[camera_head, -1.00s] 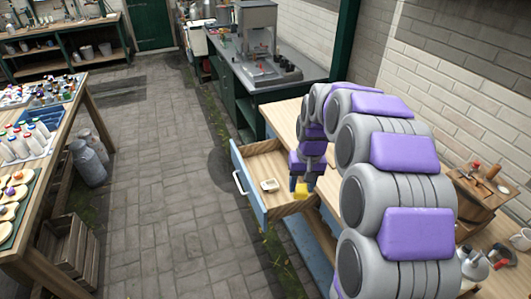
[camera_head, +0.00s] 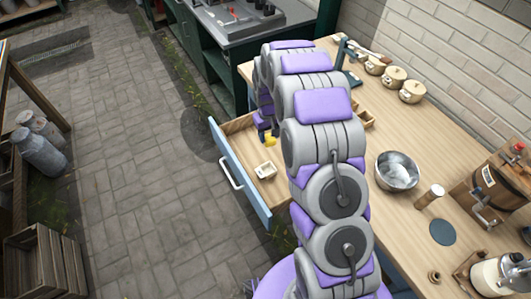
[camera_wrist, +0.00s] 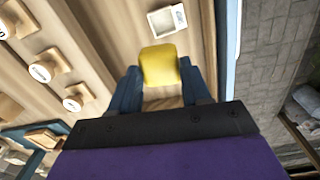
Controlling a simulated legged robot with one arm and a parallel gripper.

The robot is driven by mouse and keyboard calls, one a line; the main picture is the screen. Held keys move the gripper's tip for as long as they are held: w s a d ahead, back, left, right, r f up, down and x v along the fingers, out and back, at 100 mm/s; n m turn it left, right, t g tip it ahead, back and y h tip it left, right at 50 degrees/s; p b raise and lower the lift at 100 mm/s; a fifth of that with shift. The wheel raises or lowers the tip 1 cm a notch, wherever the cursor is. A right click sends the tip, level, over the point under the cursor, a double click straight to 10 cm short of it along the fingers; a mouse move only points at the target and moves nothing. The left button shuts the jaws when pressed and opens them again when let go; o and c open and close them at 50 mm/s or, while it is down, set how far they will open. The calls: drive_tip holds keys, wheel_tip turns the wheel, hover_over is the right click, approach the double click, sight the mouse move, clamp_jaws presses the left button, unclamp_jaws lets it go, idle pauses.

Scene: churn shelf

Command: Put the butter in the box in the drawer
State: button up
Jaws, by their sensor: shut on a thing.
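The butter is a yellow block (camera_wrist: 159,66) held between the blue fingers of my gripper (camera_wrist: 160,88) in the wrist view. In the head view a bit of the butter (camera_head: 270,140) shows beside my arm, over the drawer; most of my gripper (camera_head: 266,134) is hidden there by my arm. The drawer (camera_head: 231,176) is pulled open, with a blue front and a wooden inside. A small white box (camera_head: 265,170) lies open on the drawer floor. In the wrist view the box (camera_wrist: 167,20) appears above the butter, apart from it.
Milk cans (camera_head: 38,150) and a crate (camera_head: 43,262) stand at the left. The paved floor before the drawer is clear.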

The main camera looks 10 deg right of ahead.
drive_tip(key=shift+s+a+f+n+b, duration=0.1)
drive_tip(key=shift+f+n+b, duration=0.4)
drive_tip(key=shift+f, duration=3.7)
drive_tip(key=shift+a+f+n+b, duration=0.1)
drive_tip(key=shift+f+n+b, duration=0.35)
drive_tip(key=shift+f, duration=3.7)
drive_tip(key=shift+s+d+p, duration=0.1)
drive_tip(key=shift+s+p, duration=0.05)
drive_tip(key=shift+p, duration=0.45)
drive_tip(key=shift+f, duration=1.3)
